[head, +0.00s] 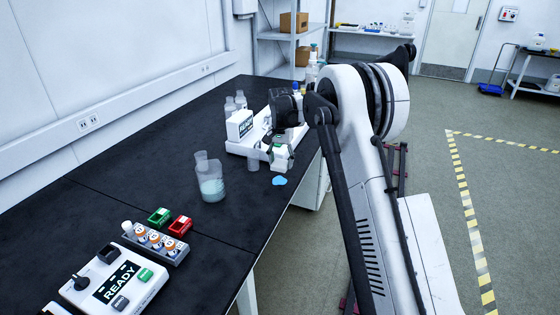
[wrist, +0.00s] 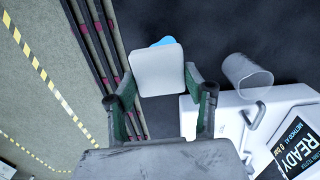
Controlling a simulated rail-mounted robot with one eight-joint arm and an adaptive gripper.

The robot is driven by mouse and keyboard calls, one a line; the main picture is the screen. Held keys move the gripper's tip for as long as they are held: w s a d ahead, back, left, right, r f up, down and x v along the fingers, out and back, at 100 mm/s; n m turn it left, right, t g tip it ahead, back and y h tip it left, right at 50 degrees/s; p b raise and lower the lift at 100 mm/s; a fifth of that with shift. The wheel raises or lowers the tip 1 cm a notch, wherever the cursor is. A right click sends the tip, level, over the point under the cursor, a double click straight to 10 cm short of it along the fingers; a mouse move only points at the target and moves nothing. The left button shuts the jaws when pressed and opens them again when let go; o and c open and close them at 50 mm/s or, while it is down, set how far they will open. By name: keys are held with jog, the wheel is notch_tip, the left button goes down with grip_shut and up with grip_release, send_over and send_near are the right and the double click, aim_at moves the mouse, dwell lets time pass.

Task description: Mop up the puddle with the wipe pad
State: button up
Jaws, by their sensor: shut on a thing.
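My gripper (head: 281,152) is over the right part of the black bench, and it also shows in the wrist view (wrist: 160,76). It is shut on the wipe pad, a white square pad (wrist: 157,66) held between the two green-sided fingers. The puddle is a small light-blue patch (head: 279,181) on the bench near its right edge, just below my gripper in the head view. In the wrist view a blue sliver of the puddle (wrist: 164,42) shows past the pad's far edge; the pad hides the rest. I cannot tell whether the pad touches the bench.
A clear empty cup (wrist: 247,75) stands close beside the gripper, next to a white instrument (wrist: 190,118) with a screen. A beaker of pale liquid (head: 211,185) stands left of the puddle. A vial rack (head: 155,243) and a READY console (head: 114,283) are nearer the front.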

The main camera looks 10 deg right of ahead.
aim_at(280, 180)
jog(key=shift+w+f+m, duration=0.15)
jog(key=shift+w+m, duration=0.15)
jog(key=shift+w, duration=0.45)
jog(key=shift+f+b, duration=1.5)
jog(key=shift+f, duration=1.65)
jog(key=shift+s+f, duration=0.1)
jog(key=shift+f, duration=0.15)
jog(key=shift+a, duration=0.1)
jog(key=shift+w+a, duration=0.6)
jog(key=shift+a, duration=0.2)
jog(key=shift+s+d+b, duration=0.1)
jog(key=shift+d+b, duration=0.05)
jog(key=shift+b, duration=0.15)
jog(key=shift+s+d+b, duration=0.15)
jog(key=shift+s+d, duration=0.4)
jog(key=shift+d, duration=0.2)
jog(key=shift+s+d+b, duration=0.15)
jog(key=shift+s+d, duration=0.4)
jog(key=shift+d, duration=0.2)
jog(key=shift+a, duration=0.2)
